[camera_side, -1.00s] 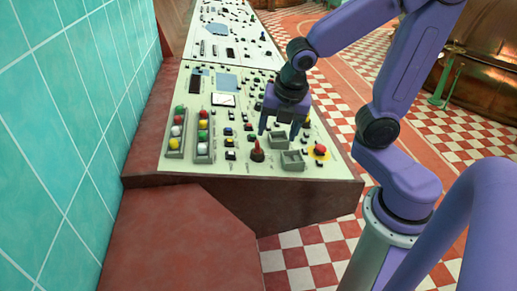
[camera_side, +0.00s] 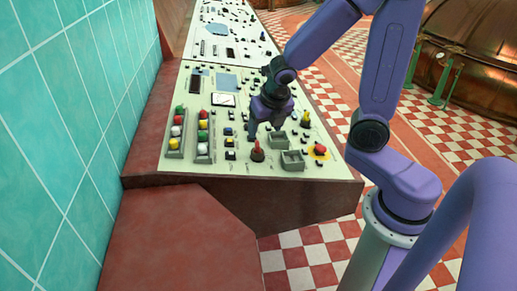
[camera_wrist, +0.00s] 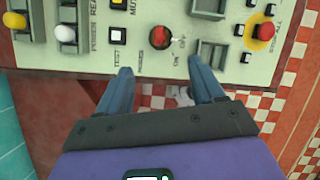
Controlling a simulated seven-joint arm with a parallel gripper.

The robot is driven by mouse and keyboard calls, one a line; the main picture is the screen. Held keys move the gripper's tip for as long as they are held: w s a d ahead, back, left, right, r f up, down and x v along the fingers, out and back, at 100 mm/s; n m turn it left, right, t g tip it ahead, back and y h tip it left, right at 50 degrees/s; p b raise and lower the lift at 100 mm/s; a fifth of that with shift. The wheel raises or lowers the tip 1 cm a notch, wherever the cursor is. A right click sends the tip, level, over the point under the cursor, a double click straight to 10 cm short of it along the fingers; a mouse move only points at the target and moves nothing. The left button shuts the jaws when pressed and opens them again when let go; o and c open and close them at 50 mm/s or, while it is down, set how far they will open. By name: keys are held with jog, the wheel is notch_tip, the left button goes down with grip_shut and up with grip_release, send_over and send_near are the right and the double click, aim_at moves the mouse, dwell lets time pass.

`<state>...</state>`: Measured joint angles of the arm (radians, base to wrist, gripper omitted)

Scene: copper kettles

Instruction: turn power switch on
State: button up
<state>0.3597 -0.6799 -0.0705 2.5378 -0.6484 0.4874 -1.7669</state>
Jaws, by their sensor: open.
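A red switch knob (camera_side: 257,151) stands on the sloped control panel near its front edge. My gripper (camera_side: 266,131) is over the panel, just behind the knob in the side view. In the wrist view my gripper (camera_wrist: 161,67) is open and empty. Its two fingers are spread to either side, with the knob beyond their tips and roughly centred between them. No contact with the knob is visible.
Grey boxes (camera_side: 292,160) and a red button on a yellow base (camera_side: 319,150) are right of the knob. Rows of coloured buttons (camera_side: 203,136) are left. A yellow knob (camera_side: 305,119) stands behind. A tiled wall (camera_side: 60,120) borders the left.

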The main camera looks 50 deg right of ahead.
aim_at(259, 151)
jog(key=shift+x, duration=6)
jog(key=c, duration=1.1)
